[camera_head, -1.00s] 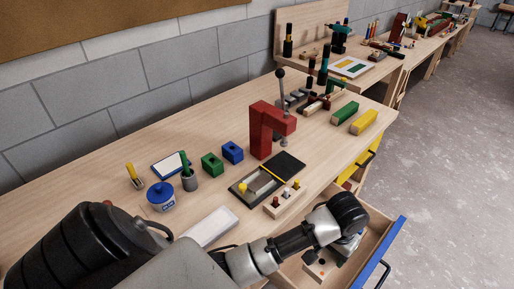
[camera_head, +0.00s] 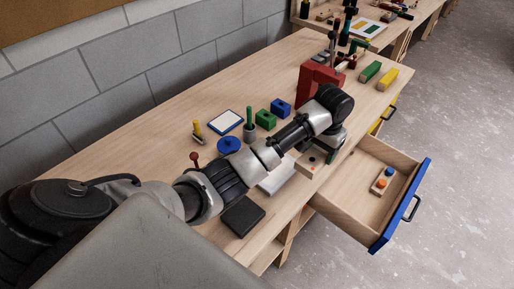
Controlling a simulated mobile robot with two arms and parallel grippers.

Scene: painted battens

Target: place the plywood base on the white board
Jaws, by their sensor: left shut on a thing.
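My left gripper (camera_head: 322,153) is shut on the plywood base (camera_head: 307,165), a small light wooden block with a dark spot on top. It holds the base near the bench's front edge, beside the open drawer. The white board (camera_head: 277,180) lies on the bench just left of the base, partly hidden behind my left forearm. From this angle I cannot tell whether the base overlaps the board or how high it is. My right gripper is out of view.
The open drawer (camera_head: 350,190) with a blue front holds a wooden block (camera_head: 382,182) with blue and orange pegs. A red press (camera_head: 311,84) stands behind my gripper. A blue pot (camera_head: 229,145), green block (camera_head: 265,120) and dark block (camera_head: 242,216) are on the bench.

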